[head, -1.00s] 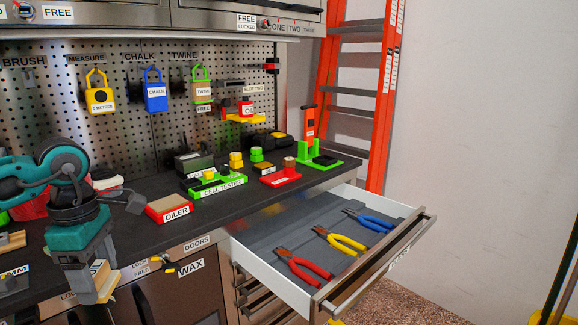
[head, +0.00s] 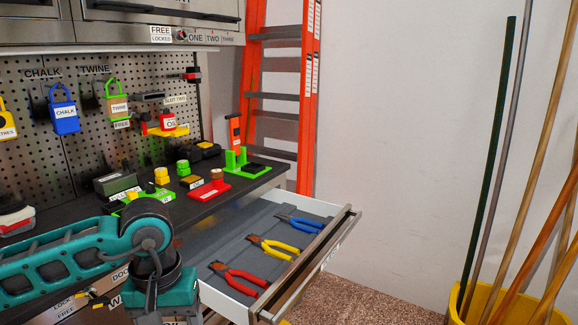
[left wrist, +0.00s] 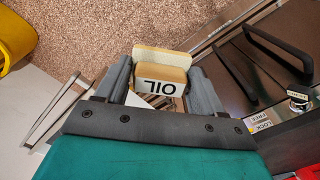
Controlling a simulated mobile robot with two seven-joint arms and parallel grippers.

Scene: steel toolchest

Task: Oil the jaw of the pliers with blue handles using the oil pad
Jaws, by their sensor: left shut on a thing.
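The pliers with blue handles (head: 304,222) lie at the far end of the open drawer (head: 236,292) in the head view, jaw toward the left. My left gripper (left wrist: 162,82) is shut on the oil pad (left wrist: 162,72), a tan block with a white band reading OIL, in the left wrist view. In the head view my left arm reaches in from the left, and its gripper is mostly cut off at the bottom edge, left of the drawer. The pad is held apart from the pliers. My right gripper is in neither view.
Pliers with yellow handles (head: 272,247) and pliers with red handles (head: 236,277) lie nearer in the same drawer. A red tray (head: 208,190) and a green holder (head: 236,162) stand on the bench. A yellow bucket (head: 465,305) with several poles stands at right.

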